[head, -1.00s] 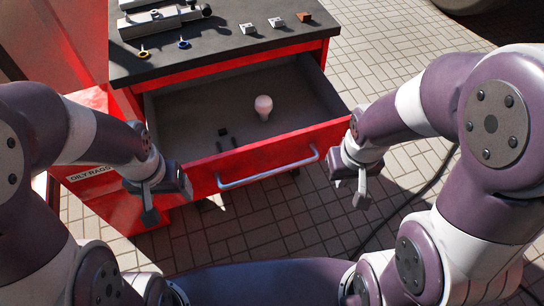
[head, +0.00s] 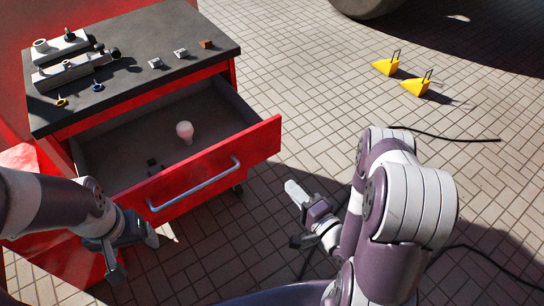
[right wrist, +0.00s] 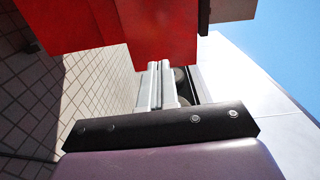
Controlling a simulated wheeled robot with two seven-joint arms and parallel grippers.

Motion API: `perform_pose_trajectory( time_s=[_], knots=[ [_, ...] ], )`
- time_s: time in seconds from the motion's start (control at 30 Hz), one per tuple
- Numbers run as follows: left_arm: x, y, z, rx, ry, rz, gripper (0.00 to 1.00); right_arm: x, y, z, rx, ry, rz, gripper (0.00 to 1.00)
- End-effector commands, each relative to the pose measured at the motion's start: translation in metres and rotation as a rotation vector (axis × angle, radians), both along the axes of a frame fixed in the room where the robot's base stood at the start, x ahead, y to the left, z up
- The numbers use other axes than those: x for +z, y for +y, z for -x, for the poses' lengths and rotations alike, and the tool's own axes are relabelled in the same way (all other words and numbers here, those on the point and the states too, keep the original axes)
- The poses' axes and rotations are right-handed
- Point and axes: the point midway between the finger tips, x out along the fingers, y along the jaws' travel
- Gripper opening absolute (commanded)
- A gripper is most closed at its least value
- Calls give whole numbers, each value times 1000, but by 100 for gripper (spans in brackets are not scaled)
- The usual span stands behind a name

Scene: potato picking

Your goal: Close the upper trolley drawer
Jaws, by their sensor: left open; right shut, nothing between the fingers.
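The red trolley's upper drawer (head: 208,172) is pulled out, its front standing well clear of the trolley body. A silver bar handle (head: 195,188) runs along its front. My left gripper (head: 133,256) is open and empty, before the drawer front's left end. My right gripper (head: 296,193) is shut and empty, apart from the drawer, to the right of its front. In the right wrist view its shut fingers (right wrist: 160,85) point toward a red panel (right wrist: 155,25).
The trolley's dark top (head: 180,75) carries a grey metal fixture (head: 72,62), rings and small blocks (head: 181,54). Yellow wheel chocks (head: 416,87) and a dark cable (head: 445,137) lie on the paving. The floor right of the drawer is mostly clear.

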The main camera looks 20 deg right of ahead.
Motion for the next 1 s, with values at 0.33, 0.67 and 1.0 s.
perform_pose_trajectory(
  time_s=[0.33,0.67,1.0],
  knots=[
    [-6,0,0,0,0,0,80,2,16,-49,0,-4,-39,0],
    [-15,0,0,0,0,0,80,2,35,-112,-5,-2,-39,0],
    [-17,0,0,0,0,0,80,3,42,-134,-7,1,-39,0]
  ],
)
